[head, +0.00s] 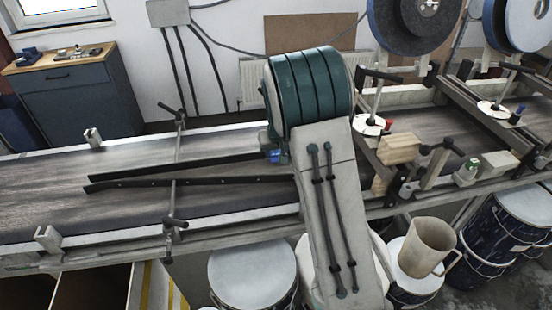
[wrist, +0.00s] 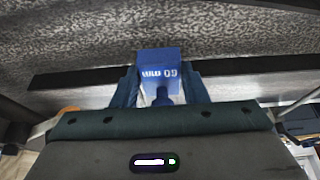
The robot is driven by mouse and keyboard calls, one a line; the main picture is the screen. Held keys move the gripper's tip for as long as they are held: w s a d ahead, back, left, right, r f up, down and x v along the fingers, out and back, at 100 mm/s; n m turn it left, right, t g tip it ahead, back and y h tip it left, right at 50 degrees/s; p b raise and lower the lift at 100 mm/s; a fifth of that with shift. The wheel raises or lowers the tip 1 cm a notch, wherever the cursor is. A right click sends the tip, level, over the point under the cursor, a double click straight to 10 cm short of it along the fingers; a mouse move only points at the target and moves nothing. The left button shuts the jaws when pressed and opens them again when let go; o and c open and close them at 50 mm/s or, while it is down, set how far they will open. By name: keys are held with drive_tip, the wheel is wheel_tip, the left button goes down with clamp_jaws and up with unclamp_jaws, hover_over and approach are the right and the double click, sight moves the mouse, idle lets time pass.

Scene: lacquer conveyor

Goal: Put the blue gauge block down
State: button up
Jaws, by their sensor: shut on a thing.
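The blue gauge block (wrist: 159,64) is between the two fingers of my gripper (wrist: 160,90) in the wrist view. It is a blue block with white marking on its face. My gripper is shut on it. In the head view a small blue patch of the block (head: 273,156) shows just left of my arm, over the conveyor belt (head: 130,165). My arm hides most of the gripper there. I cannot tell whether the block touches the belt.
Two dark guide rails (head: 190,183) run along the belt left of my arm. A crossbar (head: 174,170) spans the belt. The belt's left part is clear. A beige jug (head: 426,247) stands below.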

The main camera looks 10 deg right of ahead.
sight(276, 161)
drive_tip(key=shift+f+p, duration=0.4)
drive_tip(key=shift+f, duration=1.6)
drive_tip(key=shift+f, duration=0.15)
drive_tip(key=o, duration=1.2)
drive_tip(key=shift+c, duration=0.2)
